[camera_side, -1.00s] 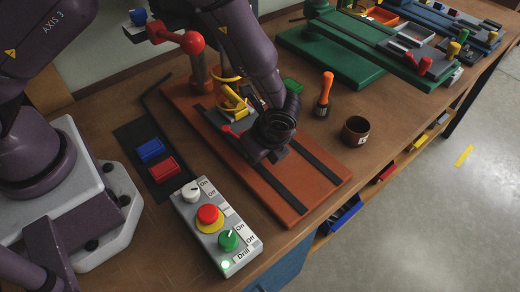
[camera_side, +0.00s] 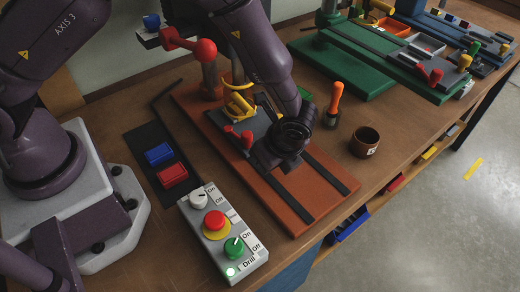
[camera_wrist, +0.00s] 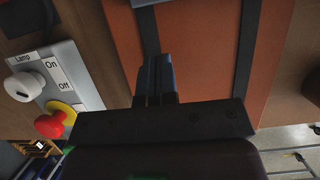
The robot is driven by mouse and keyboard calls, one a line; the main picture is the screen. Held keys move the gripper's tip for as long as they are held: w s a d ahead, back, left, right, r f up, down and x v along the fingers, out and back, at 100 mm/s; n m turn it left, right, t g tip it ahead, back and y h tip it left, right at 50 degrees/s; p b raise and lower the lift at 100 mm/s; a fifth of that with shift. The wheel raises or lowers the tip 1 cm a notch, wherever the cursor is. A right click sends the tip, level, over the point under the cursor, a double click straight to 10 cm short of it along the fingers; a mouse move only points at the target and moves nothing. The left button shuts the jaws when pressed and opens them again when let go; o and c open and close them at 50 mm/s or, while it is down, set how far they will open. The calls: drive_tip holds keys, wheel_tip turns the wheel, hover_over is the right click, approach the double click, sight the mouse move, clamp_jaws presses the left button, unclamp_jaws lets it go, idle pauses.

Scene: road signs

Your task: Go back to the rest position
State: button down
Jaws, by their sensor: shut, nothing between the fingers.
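My gripper (camera_wrist: 156,78) is shut and empty in the wrist view, its two dark fingers together. Below them the wrist view shows the orange-brown drill base plate (camera_wrist: 200,50) with its dark slots. In the side view my dark wrist (camera_side: 288,138) hangs low over the middle of the same base plate (camera_side: 320,208), to the right of a vise with red handles (camera_side: 238,137). The fingers are mostly hidden by the wrist there, and I cannot tell how far they are above the plate.
A control box (camera_side: 222,235) with red and green knobs stands in front. The drill's red ball lever (camera_side: 204,50) and yellow part (camera_side: 240,103) are close behind my arm. An orange-handled screwdriver (camera_side: 334,103) and a brown cup (camera_side: 365,142) stand to the right.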

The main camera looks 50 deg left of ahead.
drive_tip(key=v, duration=0.9)
drive_tip(key=s+a+r+n+t+h, duration=0.15)
drive_tip(key=a+r+n, duration=0.3)
drive_tip(key=r, duration=0.45)
drive_tip(key=s+a+r+n+t+h, duration=0.15)
drive_tip(key=a+r+n, duration=0.35)
drive_tip(key=r, duration=0.5)
drive_tip(key=s+a+r+n+t, duration=0.1)
drive_tip(key=s+a+n, duration=0.2)
drive_tip(key=s, duration=0.3)
drive_tip(key=s+a+r+n+t+h, duration=0.1)
drive_tip(key=s+a+r+n, duration=0.1)
drive_tip(key=s+a+n, duration=0.2)
drive_tip(key=s+n, duration=0.1)
drive_tip(key=s, duration=0.2)
drive_tip(key=shift+a+r+t, duration=0.25)
drive_tip(key=shift+a+t, duration=0.05)
